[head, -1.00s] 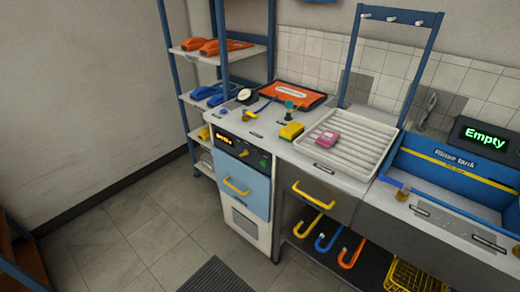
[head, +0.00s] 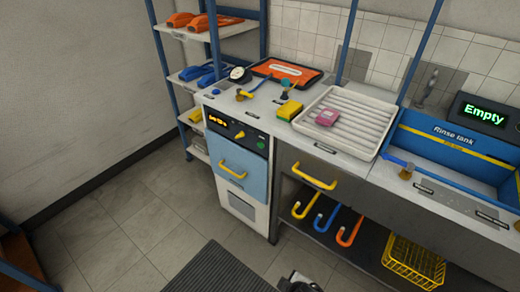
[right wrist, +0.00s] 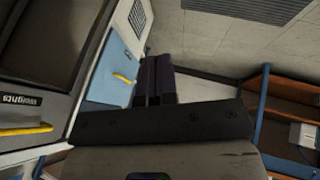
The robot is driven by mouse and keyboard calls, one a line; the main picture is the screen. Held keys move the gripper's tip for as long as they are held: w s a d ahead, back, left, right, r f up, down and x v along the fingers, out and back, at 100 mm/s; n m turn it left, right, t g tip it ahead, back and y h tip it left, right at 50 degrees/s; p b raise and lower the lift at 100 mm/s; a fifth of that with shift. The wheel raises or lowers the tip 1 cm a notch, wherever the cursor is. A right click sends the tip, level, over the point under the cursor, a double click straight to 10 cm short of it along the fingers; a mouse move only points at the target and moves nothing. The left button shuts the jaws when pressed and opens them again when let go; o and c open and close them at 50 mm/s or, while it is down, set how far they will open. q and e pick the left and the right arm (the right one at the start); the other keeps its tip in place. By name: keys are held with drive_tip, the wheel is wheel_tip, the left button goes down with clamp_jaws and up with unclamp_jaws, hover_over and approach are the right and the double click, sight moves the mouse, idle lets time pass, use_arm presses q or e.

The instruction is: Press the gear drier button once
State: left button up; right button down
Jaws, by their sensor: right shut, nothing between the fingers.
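The gear drier (head: 241,168) is the white cabinet with a light-blue front and yellow handle, left of the counter's drawer in the head view. Its dark panel (head: 230,133) has a lit orange display, a knob and a small green button (head: 261,145) at the right end. In the right wrist view, the blue front (right wrist: 112,70) shows at upper left, and the panel and button cannot be made out. My right gripper (right wrist: 160,62) is shut and empty there, its dark fingers overlapping the cabinet's edge in the picture and touching nothing visible. My left gripper is not in view.
The rinse tank (head: 445,150) is at right. A yellow basket (head: 413,262) and hooks sit below.

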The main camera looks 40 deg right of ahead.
sight(261, 145)
drive_tip(key=w+d+r+n+t+h+b, duration=0.1)
drive_tip(key=w+d+n+t+h+b, duration=0.2)
drive_tip(key=w, duration=0.8)
drive_tip(key=w+d+r+n+t+h+b, duration=0.1)
drive_tip(key=w+d+n+t+h, duration=0.3)
drive_tip(key=w, duration=0.7)
drive_tip(key=w+d+r+n+t+h+b, duration=0.1)
drive_tip(key=w+d+r+n+t, duration=0.1)
drive_tip(key=w+r, duration=0.3)
drive_tip(key=w+d+r+n+t+h+b, duration=0.1)
drive_tip(key=w+r+n, duration=0.4)
drive_tip(key=w, duration=0.5)
drive_tip(key=shift+w+d+r+t, duration=0.25)
drive_tip(key=shift+d+r+t, duration=0.25)
drive_tip(key=shift+d, duration=0.35)
drive_tip(key=shift+f, duration=0.1)
drive_tip(key=shift+d, duration=0.15)
drive_tip(key=w+d+b, duration=0.1)
drive_tip(key=d+b, duration=0.1)
drive_tip(key=d, duration=0.6)
drive_tip(key=shift+w+d+b, duration=0.15)
drive_tip(key=shift+w+b, duration=0.15)
drive_tip(key=shift+b, duration=0.05)
